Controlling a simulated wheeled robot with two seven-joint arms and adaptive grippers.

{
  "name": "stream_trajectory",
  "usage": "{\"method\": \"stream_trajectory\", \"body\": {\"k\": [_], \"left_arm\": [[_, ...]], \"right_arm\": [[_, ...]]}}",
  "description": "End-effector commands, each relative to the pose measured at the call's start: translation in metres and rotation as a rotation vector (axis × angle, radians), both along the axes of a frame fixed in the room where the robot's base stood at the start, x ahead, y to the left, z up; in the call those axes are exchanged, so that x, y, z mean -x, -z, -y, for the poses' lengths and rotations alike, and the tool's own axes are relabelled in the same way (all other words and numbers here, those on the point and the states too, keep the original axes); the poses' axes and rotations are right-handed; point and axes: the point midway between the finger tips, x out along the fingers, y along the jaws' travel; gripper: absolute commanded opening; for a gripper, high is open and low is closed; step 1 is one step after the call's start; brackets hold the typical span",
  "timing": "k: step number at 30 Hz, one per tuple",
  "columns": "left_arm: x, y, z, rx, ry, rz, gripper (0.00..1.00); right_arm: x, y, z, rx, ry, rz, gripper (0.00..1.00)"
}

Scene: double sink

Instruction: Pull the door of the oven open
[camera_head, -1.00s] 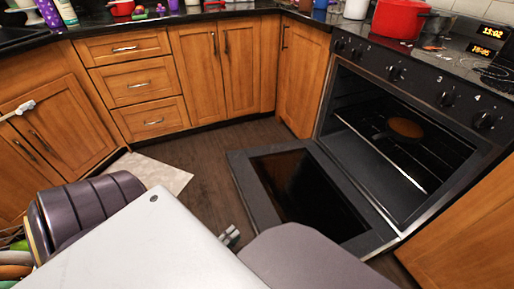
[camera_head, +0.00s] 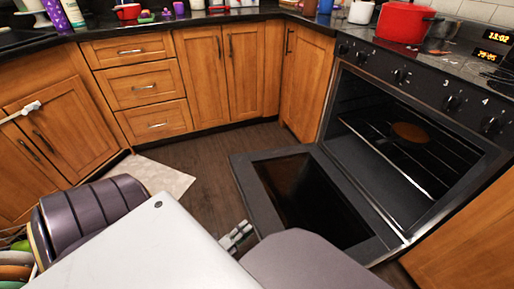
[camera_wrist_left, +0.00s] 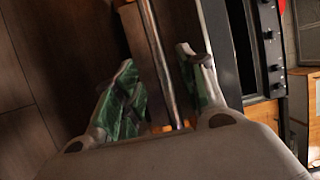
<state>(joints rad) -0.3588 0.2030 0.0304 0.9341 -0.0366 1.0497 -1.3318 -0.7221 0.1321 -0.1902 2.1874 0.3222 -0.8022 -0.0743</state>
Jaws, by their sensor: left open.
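The oven (camera_head: 420,130) stands at the right in the head view. Its door (camera_head: 247,192) is swung far down, with the dark glass facing up and the cavity exposed. My left gripper (camera_head: 237,236) is beside the door's outer edge, partly hidden by my own arm. In the left wrist view, the left gripper (camera_wrist_left: 160,90) is open, with its green-grey fingers spread on either side of a shiny metal bar (camera_wrist_left: 158,45), which looks like the door handle. I cannot tell whether either finger touches it.
A brown round item (camera_head: 409,132) sits on the oven rack. A red pot (camera_head: 402,22) stands on the cooktop. Wooden cabinets (camera_head: 225,75) line the back. The floor (camera_head: 215,155) between cabinets and door is clear.

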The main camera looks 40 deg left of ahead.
Motion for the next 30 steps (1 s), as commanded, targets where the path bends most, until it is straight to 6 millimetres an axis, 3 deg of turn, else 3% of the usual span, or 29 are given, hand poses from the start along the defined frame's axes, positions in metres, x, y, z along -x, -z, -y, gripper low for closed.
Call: {"method": "stream_trajectory", "body": {"k": [15,30], "left_arm": [[-0.063,-0.002,0.005,0.000,0.000,-0.001,0.41],[-0.074,-0.003,0.006,0.000,0.000,-0.001,0.41]], "right_arm": [[0.000,0.018,-0.002,-0.018,-0.005,0.008,0.40],[-0.001,0.017,-0.003,-0.023,-0.007,0.017,0.40]]}}
